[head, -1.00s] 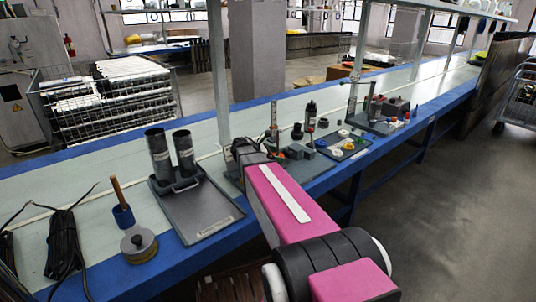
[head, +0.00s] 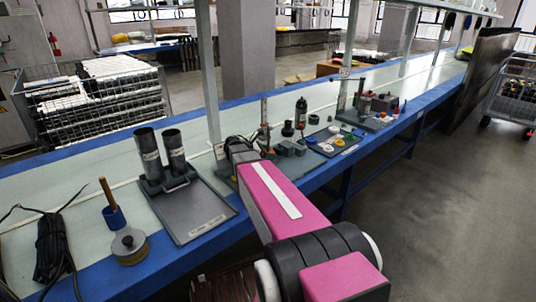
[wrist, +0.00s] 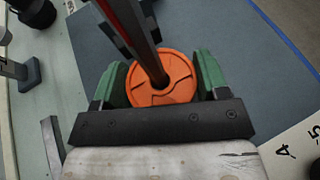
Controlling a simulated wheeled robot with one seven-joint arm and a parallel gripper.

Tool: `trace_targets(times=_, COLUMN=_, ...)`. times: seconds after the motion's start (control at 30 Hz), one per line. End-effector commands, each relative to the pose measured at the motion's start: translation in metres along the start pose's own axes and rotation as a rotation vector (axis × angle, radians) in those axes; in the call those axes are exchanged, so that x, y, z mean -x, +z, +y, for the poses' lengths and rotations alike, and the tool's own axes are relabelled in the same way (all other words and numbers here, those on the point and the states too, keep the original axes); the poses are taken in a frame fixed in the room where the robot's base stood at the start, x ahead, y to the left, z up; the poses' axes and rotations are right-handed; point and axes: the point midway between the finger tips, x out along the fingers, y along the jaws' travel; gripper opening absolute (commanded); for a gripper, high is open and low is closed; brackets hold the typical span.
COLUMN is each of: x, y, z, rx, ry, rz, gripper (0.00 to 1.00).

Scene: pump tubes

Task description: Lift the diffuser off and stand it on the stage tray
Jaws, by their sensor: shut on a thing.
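An orange slotted disc, which I take to be the diffuser (wrist: 182,82), sits around a dark upright shaft (wrist: 143,40) in the wrist view. My gripper (wrist: 160,80) has a green finger on either side of the disc and is shut on it. Whether the disc is clear of what lies under it is hidden. In the head view my arm hides most of this spot. A dark tray with white, yellow, green and blue round parts (head: 347,146) lies farther right on the bench; it may be the stage tray, but I cannot read its label.
A large grey tray (head: 195,212) with two dark upright tubes (head: 162,152) stands left of my arm. A blue cup with a wooden handle (head: 112,212), a round weight (head: 129,244) and black cable (head: 52,240) lie farther left. A stand (head: 366,105) is beyond the parts tray.

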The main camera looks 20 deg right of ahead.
Motion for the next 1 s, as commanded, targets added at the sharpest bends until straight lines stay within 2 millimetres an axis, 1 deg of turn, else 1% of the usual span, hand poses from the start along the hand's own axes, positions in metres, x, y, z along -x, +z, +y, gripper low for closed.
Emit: trace_targets(times=1.0, x=0.005, y=0.011, z=-0.002, rx=0.001, ry=-0.003, rz=0.000, gripper=0.33)
